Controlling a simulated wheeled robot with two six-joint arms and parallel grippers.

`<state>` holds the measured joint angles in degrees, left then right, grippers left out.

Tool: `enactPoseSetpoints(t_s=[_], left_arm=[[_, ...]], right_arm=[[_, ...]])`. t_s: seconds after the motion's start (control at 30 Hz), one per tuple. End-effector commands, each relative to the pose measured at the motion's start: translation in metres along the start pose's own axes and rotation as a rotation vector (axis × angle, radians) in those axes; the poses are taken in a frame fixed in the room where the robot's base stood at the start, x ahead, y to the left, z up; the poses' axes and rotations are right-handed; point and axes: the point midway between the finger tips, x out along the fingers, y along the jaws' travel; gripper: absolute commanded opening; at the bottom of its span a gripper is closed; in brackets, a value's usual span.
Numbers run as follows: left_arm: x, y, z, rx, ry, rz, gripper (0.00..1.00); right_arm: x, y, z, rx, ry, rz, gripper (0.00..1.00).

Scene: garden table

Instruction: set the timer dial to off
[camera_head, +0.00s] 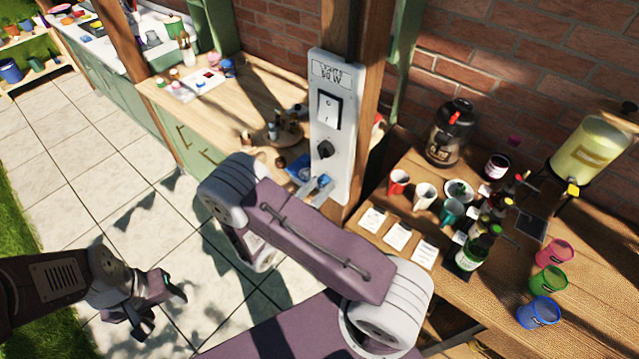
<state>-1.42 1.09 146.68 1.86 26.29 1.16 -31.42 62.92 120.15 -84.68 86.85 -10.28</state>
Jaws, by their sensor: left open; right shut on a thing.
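A tall white control panel (332,115) is fixed to the wooden post. It has a label at the top, a rocker switch (327,110) below it and a black knob (324,149) lower down. My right gripper (321,183) is at the bottom part of the panel, below the black knob, shut on a small part there that seems to be the timer dial. The jaws hide that part, so its setting cannot be read. My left gripper (158,305) is open and empty, low at the left over the paving, far from the panel.
A wooden counter (255,90) with small items runs behind the post. The table (590,215) at right holds a drink dispenser (590,150), a dark urn (451,132), bottles, several cups and cards. The tiled floor (90,190) at left is clear.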

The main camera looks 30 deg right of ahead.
Motion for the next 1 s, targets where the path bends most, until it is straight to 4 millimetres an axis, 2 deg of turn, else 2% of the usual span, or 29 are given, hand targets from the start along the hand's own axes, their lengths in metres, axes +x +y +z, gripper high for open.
enactPoseSetpoints(t_s=[0.4,1.0], left_arm=[[-0.013,0.000,-0.001,0.000,0.000,0.000,0.56],[-0.015,0.000,-0.002,0.000,0.000,0.000,0.56]], right_arm=[[0.000,0.001,0.002,-0.238,0.015,-0.009,0.00],[0.000,0.001,0.002,-0.300,0.019,-0.011,0.00]])
